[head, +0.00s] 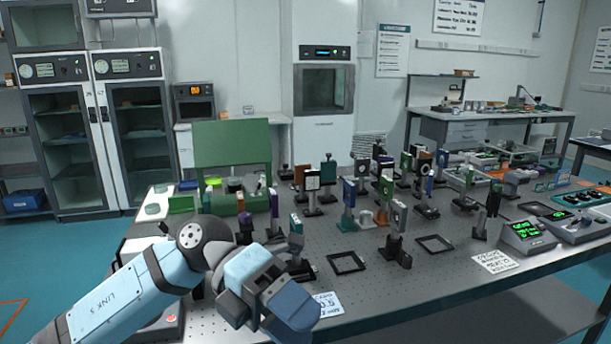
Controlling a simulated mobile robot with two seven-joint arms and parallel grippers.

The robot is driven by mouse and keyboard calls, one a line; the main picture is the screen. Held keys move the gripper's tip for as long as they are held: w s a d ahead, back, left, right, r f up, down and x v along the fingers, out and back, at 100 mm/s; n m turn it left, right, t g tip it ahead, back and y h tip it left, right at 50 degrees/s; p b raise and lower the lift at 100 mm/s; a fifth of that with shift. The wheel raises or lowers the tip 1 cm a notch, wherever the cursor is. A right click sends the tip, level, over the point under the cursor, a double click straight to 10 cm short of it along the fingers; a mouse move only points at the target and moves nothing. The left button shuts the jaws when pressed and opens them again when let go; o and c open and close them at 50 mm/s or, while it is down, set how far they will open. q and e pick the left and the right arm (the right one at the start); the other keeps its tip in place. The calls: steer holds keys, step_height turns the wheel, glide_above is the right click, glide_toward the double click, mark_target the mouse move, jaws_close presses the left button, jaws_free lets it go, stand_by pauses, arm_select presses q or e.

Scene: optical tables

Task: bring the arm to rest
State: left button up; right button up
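My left arm (150,285) comes in from the lower left and bends at a dark round joint above the near left edge of the optical table (395,285). Its blue wrist links hang over the table's front edge. Dark parts that look like my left gripper (300,257) show just behind the wrist, low over the table top. The wrist hides part of them, and I cannot tell whether the fingers are open or shut. I see nothing clearly held. My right arm and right gripper are not in view.
Several upright optic mounts (348,205) crowd the table's middle. Two flat black frames (346,263) lie near the front, with a white label card (328,304) beside the wrist. A green panel (232,143) stands behind. Instruments with green displays (527,235) sit at the right.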

arm_select(q)
steer(key=w+a+f+n+t, duration=0.25)
steer(key=f+n+t, duration=0.35)
steer(key=n+t, duration=0.45)
steer(key=w+a+f+n+t, duration=0.2)
steer(key=a+f+n+t, duration=0.25)
steer(key=n+t, duration=0.6)
steer(key=w+a+f+n+t, duration=0.2)
steer(key=f+n+t, duration=0.45)
steer(key=n, duration=0.75)
steer(key=s+a+f+n+g+y, duration=0.4)
steer(key=s+f, duration=0.2)
steer(key=f, duration=0.5)
steer(key=s+a+f+n+g+y, duration=0.35)
steer(key=s+f, duration=0.35)
steer(key=f, duration=0.4)
step_height(320, 180, up, 15)
steer(key=s+a+y+p, duration=0.1)
steer(key=s+a+p, duration=0.1)
steer(key=p, duration=2.1)
steer(key=shift+r, duration=0.2)
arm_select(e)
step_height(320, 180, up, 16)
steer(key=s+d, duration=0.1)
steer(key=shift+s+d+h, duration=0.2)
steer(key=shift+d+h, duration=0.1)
